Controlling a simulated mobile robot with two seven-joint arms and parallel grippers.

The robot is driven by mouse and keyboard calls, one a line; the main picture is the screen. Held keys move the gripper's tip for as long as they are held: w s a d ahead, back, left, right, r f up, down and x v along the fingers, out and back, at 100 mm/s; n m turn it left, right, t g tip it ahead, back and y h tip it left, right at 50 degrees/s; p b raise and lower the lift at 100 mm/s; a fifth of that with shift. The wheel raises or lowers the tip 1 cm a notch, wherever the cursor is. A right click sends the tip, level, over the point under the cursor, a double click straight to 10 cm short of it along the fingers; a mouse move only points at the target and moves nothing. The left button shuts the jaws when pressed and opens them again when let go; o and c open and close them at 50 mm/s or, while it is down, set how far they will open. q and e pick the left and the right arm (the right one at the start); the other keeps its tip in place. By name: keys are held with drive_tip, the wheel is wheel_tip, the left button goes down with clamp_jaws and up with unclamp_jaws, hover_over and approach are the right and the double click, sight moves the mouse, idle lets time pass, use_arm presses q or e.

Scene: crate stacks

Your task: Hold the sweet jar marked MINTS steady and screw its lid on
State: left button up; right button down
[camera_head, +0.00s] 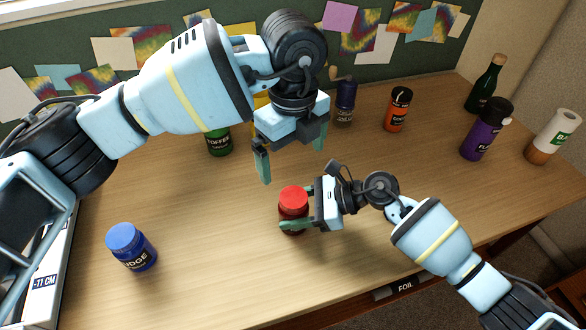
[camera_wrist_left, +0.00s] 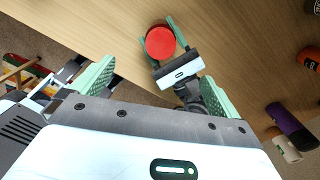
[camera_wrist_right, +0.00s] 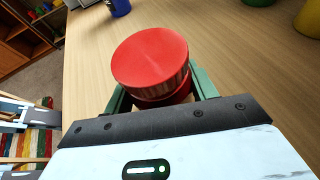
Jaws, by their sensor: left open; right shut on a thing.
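A dark red jar (camera_head: 293,213) with a bright red lid (camera_head: 293,196) on top stands on the table; its label is not readable from here. My right gripper (camera_head: 298,207) is shut on the jar's body from the right. In the right wrist view the ribbed lid (camera_wrist_right: 152,60) sits above the fingers; I cannot tell how tight it is. My left gripper (camera_head: 291,163) is open and empty, above and behind the jar, pointing down. In the left wrist view the round lid (camera_wrist_left: 160,42) lies beyond the open fingers, apart from them.
A blue-lidded fudge jar (camera_head: 133,250) stands at the left. A green jar (camera_head: 219,142), a dark blue jar (camera_head: 344,103) and an orange jar (camera_head: 397,110) stand behind. A purple bottle (camera_head: 485,132), dark green bottle (camera_head: 485,85) and white bottle (camera_head: 553,138) stand right. The table's front edge is near.

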use_arm(q)
drive_tip(key=shift+r, duration=2.65)
use_arm(e)
drive_tip(key=shift+c, duration=2)
unclamp_jaws()
drive_tip(key=b+v, duration=0.1)
drive_tip(key=v, duration=0.6)
drive_tip(key=shift+d+f, duration=0.1)
use_arm(q)
wheel_tip(320, 180, down, 2)
drive_tip(key=shift+f, duration=0.15)
use_arm(e)
drive_tip(key=shift+d+r, duration=0.25)
drive_tip(key=shift+d, duration=0.1)
